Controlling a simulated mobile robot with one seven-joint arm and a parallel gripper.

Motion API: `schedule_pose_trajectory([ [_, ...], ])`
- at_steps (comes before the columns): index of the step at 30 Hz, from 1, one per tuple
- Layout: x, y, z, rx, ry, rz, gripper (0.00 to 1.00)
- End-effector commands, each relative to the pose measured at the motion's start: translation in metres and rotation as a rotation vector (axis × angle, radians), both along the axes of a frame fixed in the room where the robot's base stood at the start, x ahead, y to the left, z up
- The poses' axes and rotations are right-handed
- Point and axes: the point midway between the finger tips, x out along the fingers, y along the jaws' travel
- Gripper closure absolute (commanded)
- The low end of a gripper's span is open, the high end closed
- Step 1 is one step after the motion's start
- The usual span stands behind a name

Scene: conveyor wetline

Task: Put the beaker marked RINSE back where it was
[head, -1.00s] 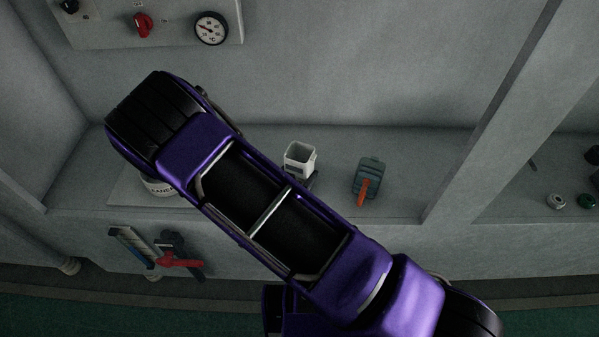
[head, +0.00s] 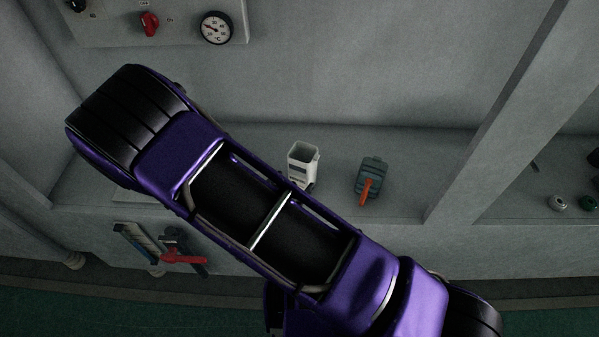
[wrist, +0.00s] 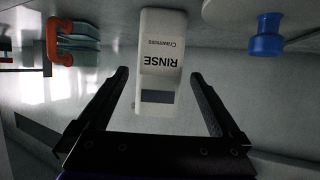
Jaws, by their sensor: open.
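The beaker marked RINSE (wrist: 160,80) is a white, square-sided cup; its black lettering is upside down in the wrist view. It also shows in the head view (head: 303,158), standing with its open top up on the grey ledge (head: 405,203), its lower part partly behind my arm. My gripper (wrist: 160,75) is open, with one black finger on each side of the beaker in the wrist view. Gaps show between the beaker and both fingers, and I cannot tell how deep it sits between them. The gripper is hidden in the head view.
A grey-green block with an orange handle (head: 371,178) stands right of the beaker. A blue-tipped object (wrist: 265,38) shows in the wrist view. A gauge (head: 216,28) and red knob (head: 149,23) are on the back wall panel. Tools (head: 182,248) hang below the ledge. A pillar (head: 490,125) stands right.

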Motion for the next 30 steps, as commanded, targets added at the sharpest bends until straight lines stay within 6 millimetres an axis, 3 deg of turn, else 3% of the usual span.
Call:
schedule_pose_trajectory([
  [4,-0.024,0.011,0.012,0.000,0.001,0.004,0.00],
  [10,-0.039,0.016,0.018,0.000,0.000,0.000,0.00],
  [26,-0.040,0.016,0.018,0.000,0.000,0.000,0.00],
  [30,-0.032,0.022,0.026,0.031,0.001,0.008,0.00],
])
